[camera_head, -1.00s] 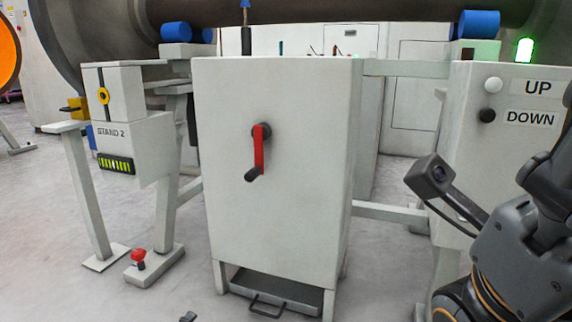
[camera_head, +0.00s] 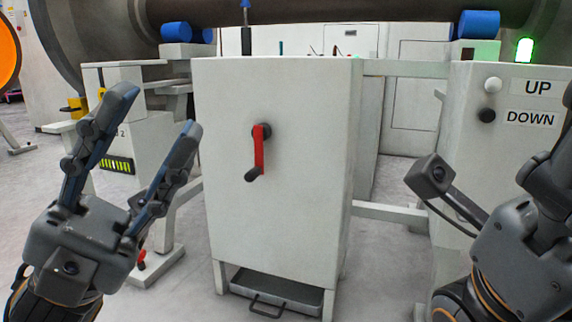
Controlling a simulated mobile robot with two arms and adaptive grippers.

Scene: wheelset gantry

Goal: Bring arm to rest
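My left gripper (camera_head: 158,110) is raised at the left of the head view. Its two long fingers are spread apart and nothing is between them. My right arm (camera_head: 520,250) shows at the lower right with a small camera on a bracket. The fingers of my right gripper are outside the picture.
A white cabinet (camera_head: 310,200) with a red crank handle (camera_head: 259,150) stands in the middle. A tray (camera_head: 275,290) sits below it. At right is a panel with UP (camera_head: 493,83) and DOWN (camera_head: 487,115) buttons. A wheelset axle (camera_head: 350,12) spans the top on blue rollers (camera_head: 479,24).

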